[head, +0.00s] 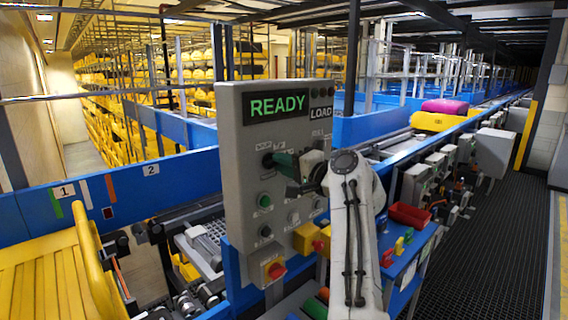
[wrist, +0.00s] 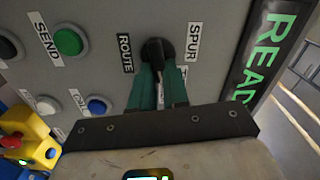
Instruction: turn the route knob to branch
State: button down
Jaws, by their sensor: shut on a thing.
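The grey control panel (head: 240,190) stands in the middle of the head view, with a lit display (head: 277,105) reading READY. The black route knob (wrist: 158,48) sits on the panel beside a ROUTE label (wrist: 125,53) in the wrist view. A SPUR label (wrist: 193,41) is on its other side; another label there is partly hidden by a finger. My gripper (wrist: 158,70), with green fingers, is shut on the knob, one finger each side. In the head view my gripper (head: 283,162) reaches the panel from the right. I cannot tell where the knob points.
A green SEND button (wrist: 68,41) and a blue button (wrist: 97,106) are near the knob. A red bin (head: 409,215) stands right of my arm. Pink and yellow bags (head: 438,120) lie on the conveyor behind.

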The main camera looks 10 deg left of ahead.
jog(key=shift+d, duration=0.1)
jog(key=c, duration=1.1)
grip_release()
jog(key=b+v, duration=0.3)
jog(key=v, duration=0.7)
jog(key=shift+s+d, duration=0.25)
